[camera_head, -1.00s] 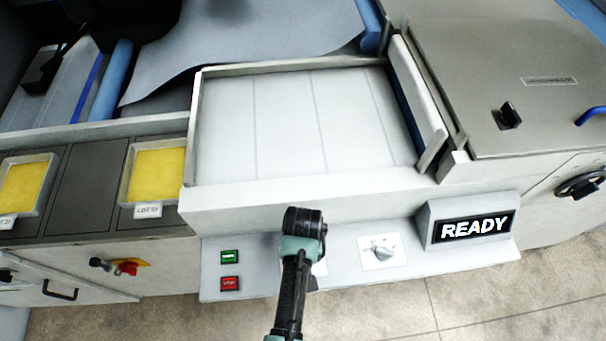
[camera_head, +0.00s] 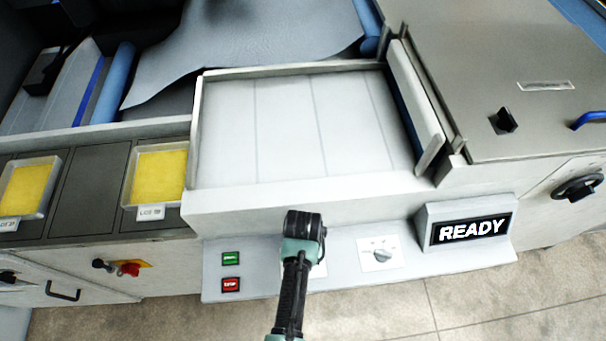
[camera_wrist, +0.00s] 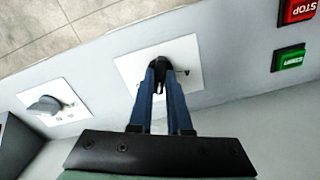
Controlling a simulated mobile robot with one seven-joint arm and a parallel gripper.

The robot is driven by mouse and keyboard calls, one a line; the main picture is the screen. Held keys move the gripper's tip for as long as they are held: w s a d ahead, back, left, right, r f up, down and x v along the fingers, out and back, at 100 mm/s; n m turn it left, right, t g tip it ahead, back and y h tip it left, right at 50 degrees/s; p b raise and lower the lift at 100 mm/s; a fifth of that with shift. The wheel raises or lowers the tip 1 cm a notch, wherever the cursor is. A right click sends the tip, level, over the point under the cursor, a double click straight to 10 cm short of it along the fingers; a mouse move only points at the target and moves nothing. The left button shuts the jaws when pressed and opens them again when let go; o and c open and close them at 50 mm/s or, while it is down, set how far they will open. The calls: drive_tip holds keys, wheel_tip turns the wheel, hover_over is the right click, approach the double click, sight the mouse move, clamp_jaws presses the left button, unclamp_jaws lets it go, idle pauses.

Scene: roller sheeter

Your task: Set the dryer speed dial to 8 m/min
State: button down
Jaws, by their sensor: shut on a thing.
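A second dial (camera_head: 381,254) stands to the right on the same panel, apart from my gripper. It also shows at the left of the wrist view (camera_wrist: 46,105). The labels of both dials are too small to read.
A green button (camera_head: 230,258) and a red stop button (camera_head: 230,285) sit left of my arm. A READY display (camera_head: 470,231) stands to the right. A white-walled tray (camera_head: 300,190) rises behind the panel. The floor in front is clear.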

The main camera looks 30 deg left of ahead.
drive_tip(key=shift+w+r, duration=0.1)
drive_tip(key=c, duration=0.9)
unclamp_jaws()
drive_tip(key=shift+o, duration=0.2)
wheel_tip(320, 180, up, 13)
drive_tip(key=b, duration=0.1)
